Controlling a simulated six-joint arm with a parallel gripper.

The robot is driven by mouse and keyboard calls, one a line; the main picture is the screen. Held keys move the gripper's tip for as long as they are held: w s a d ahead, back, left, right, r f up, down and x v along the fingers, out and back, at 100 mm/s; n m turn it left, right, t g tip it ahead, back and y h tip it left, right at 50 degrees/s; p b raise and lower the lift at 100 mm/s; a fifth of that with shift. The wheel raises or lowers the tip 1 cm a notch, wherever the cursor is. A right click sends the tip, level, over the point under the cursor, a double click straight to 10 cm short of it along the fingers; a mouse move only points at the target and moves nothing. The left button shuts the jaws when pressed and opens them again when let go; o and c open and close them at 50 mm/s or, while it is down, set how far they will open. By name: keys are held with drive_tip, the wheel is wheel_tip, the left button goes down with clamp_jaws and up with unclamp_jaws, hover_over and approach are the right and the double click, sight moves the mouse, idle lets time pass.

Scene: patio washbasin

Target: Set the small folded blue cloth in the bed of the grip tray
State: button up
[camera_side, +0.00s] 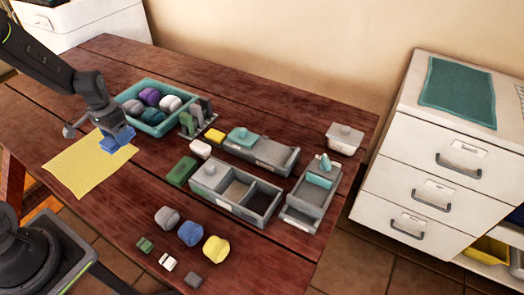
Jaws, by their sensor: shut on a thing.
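My gripper (106,132) is shut on the small folded blue cloth (118,140), above or at the yellow cloth (85,166) at the left of the table. I cannot tell whether the blue cloth touches the yellow one. Three grey trays stand right of the middle: a long one (284,160) with a teal piece at its left end, a divided one (262,218) with a grey knobbed piece, and one at the right (299,222) with teal pieces at its back. I cannot tell for sure which is the grip tray. My gripper is well left of all three.
Green (182,171), white and yellow blocks lie nearby. Rolls (190,233) and small blocks lie in front. A lidded grey box (343,140) stands at the right.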

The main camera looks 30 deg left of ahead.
idle(0.8)
drive_tip(key=w+d+m, duration=0.5)
drive_tip(key=w, duration=0.7)
wheel_tip(320, 180, up, 3)
drive_tip(key=m, duration=1.3)
hover_over(272, 152)
drive_tip(key=shift+f, duration=5)
